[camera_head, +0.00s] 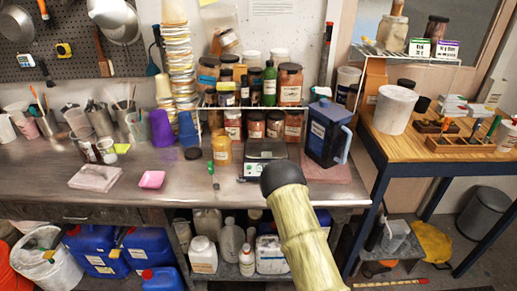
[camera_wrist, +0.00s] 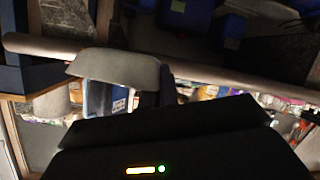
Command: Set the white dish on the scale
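The scale (camera_head: 266,150) stands on the steel bench, a dark box with a pale front panel, in the middle of the head view. My arm's dark end covers the area just in front of it. I cannot pick out the white dish for certain in the head view.
A blue jug (camera_head: 328,132) on a reddish board (camera_head: 338,172) stands right of the scale. Jars (camera_head: 290,85) crowd behind it. A wooden table (camera_head: 400,142) stands at right.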

